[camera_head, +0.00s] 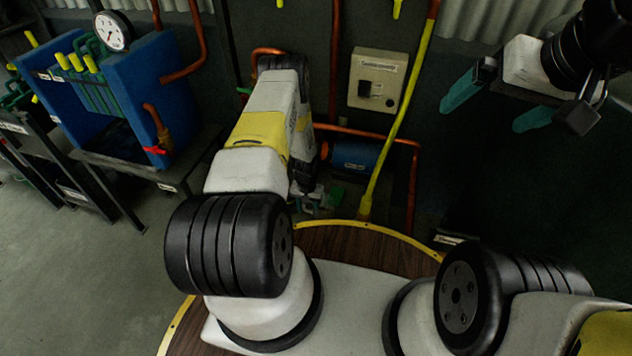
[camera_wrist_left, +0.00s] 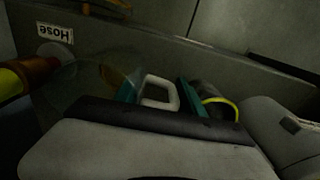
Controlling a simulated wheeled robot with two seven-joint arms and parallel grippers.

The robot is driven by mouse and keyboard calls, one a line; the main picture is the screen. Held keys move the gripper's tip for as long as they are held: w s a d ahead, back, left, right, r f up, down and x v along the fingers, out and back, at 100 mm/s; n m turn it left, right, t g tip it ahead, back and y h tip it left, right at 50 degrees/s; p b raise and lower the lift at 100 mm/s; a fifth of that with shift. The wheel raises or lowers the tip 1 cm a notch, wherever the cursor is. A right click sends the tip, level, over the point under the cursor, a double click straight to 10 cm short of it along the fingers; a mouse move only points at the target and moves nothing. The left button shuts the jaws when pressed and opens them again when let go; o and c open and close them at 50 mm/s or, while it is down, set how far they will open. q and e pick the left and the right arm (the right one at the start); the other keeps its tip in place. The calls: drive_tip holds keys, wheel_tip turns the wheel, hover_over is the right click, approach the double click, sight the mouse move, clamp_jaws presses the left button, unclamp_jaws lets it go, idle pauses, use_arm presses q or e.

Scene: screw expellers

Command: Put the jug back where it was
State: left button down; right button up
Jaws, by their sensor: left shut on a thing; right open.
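My left arm reaches forward and down in the head view, and its gripper (camera_head: 310,200) is low near the wall pipes, small and dark there. In the left wrist view the teal fingers of this gripper (camera_wrist_left: 158,88) are on both sides of a pale, loop-shaped handle (camera_wrist_left: 149,101), shut on it. A clear, faintly visible body beside the handle appears to be the jug (camera_wrist_left: 88,75); its outline and contents are hard to make out. My right gripper (camera_head: 500,103) is open and empty at the upper right of the head view.
A label reading "Hose" (camera_wrist_left: 54,33) is on a ledge in the left wrist view. A blue cylinder (camera_head: 355,156) and copper pipes (camera_head: 412,185) are near the left gripper. A blue press (camera_head: 145,80) stands left.

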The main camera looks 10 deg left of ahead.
use_arm(q)
drive_tip(key=shift+w+a, duration=0.35)
drive_tip(key=shift+a, duration=0.05)
drive_tip(key=shift+w+a+f, duration=0.15)
drive_tip(key=shift+a+f, duration=0.05)
drive_tip(key=shift+f, duration=1.65)
drive_tip(key=shift+f, duration=0.1)
drive_tip(key=c, duration=1)
unclamp_jaws()
